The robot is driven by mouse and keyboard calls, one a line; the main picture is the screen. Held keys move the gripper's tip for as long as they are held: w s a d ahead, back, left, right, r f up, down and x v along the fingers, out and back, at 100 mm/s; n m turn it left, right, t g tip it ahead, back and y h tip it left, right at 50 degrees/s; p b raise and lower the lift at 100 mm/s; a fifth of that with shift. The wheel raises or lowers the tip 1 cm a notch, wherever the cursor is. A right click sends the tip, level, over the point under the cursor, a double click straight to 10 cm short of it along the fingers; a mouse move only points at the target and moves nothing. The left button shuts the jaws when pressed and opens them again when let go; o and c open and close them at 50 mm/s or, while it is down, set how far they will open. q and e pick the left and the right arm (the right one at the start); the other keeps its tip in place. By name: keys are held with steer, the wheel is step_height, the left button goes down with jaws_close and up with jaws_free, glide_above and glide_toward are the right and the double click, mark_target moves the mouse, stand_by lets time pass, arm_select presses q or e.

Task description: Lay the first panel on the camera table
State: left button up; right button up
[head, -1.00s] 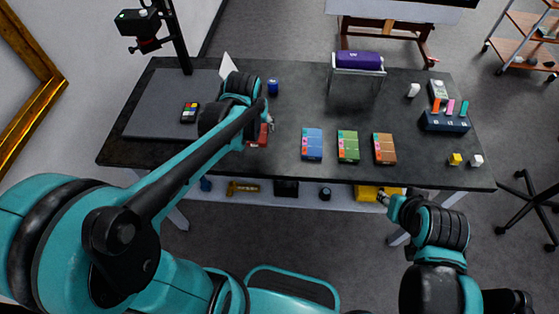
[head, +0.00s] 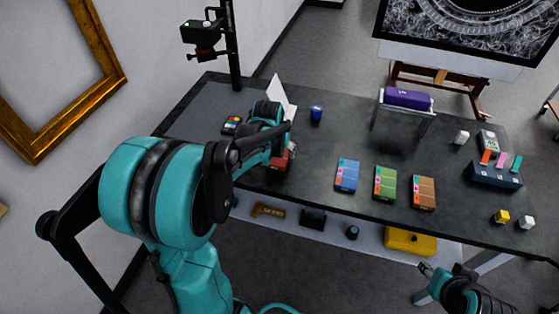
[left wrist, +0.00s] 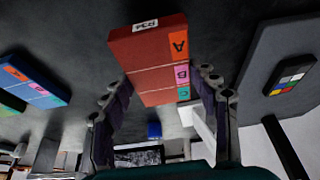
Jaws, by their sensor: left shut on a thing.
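My left gripper (head: 288,150) is shut on a red panel (head: 281,161). In the left wrist view the red panel (left wrist: 155,58), with coloured A, B and C labels, sits between the two fingers of the left gripper (left wrist: 160,92). It appears held above the dark tabletop. A grey board (head: 208,108), with a colour chart (head: 231,125) on it, lies at the table's left end under a camera on a stand (head: 203,36). The board (left wrist: 275,60) is right of the panel in the left wrist view. My right gripper (head: 425,268) is low at the right, its fingers too small to judge.
Blue (head: 347,175), green (head: 385,183) and brown (head: 423,192) panels lie in a row on the dark table (head: 330,140). A blue jar (head: 316,113) and a white card (head: 278,92) stand behind my left gripper. A purple roll (head: 408,98) rests on a rack.

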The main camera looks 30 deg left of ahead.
mark_target(278, 156)
arm_select(q)
steer(key=shift+f+b, duration=0.8)
steer(key=shift+f, duration=1.05)
steer(key=shift+f, duration=0.1)
steer(key=o, duration=1.2)
